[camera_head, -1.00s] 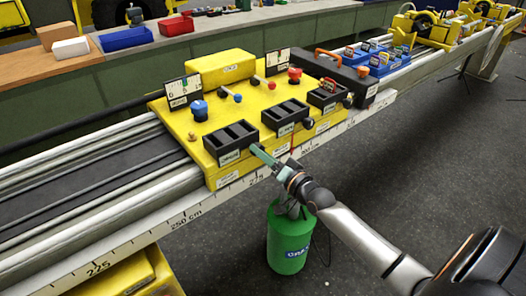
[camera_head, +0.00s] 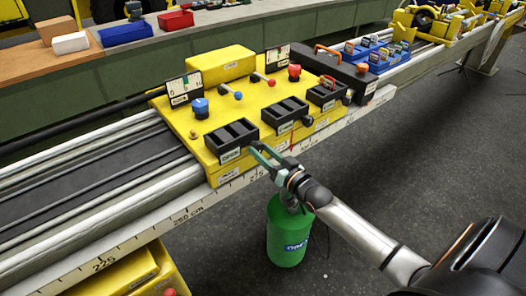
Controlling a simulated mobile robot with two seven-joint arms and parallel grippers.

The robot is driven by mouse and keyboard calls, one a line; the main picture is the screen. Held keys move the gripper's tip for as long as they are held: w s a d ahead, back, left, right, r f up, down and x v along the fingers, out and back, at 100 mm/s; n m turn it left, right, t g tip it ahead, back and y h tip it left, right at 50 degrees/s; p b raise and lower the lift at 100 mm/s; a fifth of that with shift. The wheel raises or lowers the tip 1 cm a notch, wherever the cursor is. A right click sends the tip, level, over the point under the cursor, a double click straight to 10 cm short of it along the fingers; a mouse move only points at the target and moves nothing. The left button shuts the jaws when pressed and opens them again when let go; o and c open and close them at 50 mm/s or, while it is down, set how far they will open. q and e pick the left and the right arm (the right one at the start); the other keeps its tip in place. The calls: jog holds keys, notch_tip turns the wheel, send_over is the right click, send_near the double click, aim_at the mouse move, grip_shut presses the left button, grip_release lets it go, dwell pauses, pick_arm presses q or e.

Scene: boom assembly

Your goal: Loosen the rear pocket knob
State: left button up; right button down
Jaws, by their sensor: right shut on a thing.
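My right gripper (camera_head: 256,150) comes in from the lower right, at the front right end of the leftmost black pocket (camera_head: 232,141) on the yellow carriage (camera_head: 215,171). Its green fingers are shut on the knob of that pocket; the fingers hide the knob almost wholly. The middle black pocket (camera_head: 286,114) has a dark knob (camera_head: 308,120) at its right end. The far black pocket (camera_head: 327,95) also has a knob (camera_head: 347,99). The pocket labels are too small to read, so I cannot tell which is called rear. My left gripper is not in view.
A ruled rail (camera_head: 185,217) runs along the carriage's front. A blue knob (camera_head: 200,108) and red-and-blue levers stand on the carriage. A black toolbox (camera_head: 343,74) stands at the far end. Dark floor lies open at the right.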

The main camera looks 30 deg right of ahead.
jog(key=shift+c, duration=1.4)
grip_release()
jog(key=shift+s, duration=0.15)
jog(key=s+d, duration=0.1)
jog(key=s, duration=1.1)
jog(key=shift+s, duration=0.1)
